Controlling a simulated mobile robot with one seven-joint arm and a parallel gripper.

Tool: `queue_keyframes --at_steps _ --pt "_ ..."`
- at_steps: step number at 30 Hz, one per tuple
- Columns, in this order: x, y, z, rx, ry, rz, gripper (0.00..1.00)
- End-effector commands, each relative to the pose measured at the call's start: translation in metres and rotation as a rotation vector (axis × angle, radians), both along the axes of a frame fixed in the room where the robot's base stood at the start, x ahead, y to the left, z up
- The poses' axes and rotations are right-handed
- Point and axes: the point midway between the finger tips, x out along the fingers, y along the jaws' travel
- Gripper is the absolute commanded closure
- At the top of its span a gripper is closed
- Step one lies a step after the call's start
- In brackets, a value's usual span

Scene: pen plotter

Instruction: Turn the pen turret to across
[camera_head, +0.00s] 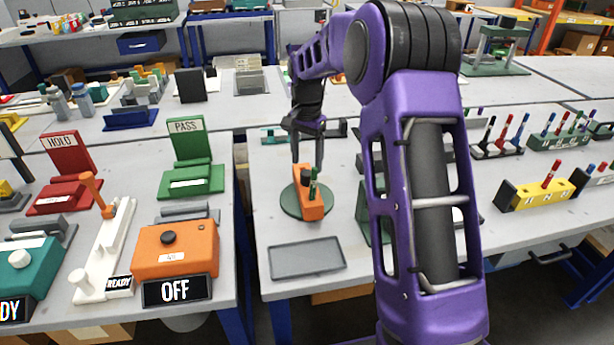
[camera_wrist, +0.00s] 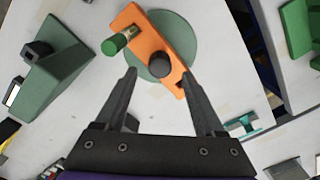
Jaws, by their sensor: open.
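The pen turret is an orange bar (camera_head: 309,200) on a round green base (camera_head: 291,205), on the table in front of me. In the wrist view the orange bar (camera_wrist: 135,22) lies slantwise across the green disc (camera_wrist: 187,35). A dark round knob (camera_wrist: 160,65) stands on the bar, and a green pen (camera_wrist: 116,44) stands at its side toward one end. My gripper (camera_head: 309,160) is over the turret in the head view. In the wrist view my gripper (camera_wrist: 166,85) is open, its two fingers apart on the near side of the knob.
A grey tray (camera_head: 306,258) lies in front of the turret. A green block-like stand (camera_wrist: 60,75) is left of the turret in the wrist view. An orange box marked OFF (camera_head: 190,255) is on the left table, across a gap. My arm hides part of the right.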

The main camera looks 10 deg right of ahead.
Motion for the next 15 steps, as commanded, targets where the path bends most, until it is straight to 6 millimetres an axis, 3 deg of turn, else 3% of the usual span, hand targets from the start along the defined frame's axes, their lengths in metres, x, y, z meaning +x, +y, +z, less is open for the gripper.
queue_keyframes --at_steps 1,6,15 --pt "-0.001 0.0 -0.012 0.0 0.003 0.001 0.29" --pt "0.0 0.0 -0.036 0.0 0.001 0.0 0.29" --pt "0.0 0.0 -0.047 -0.001 -0.001 -0.001 0.29"
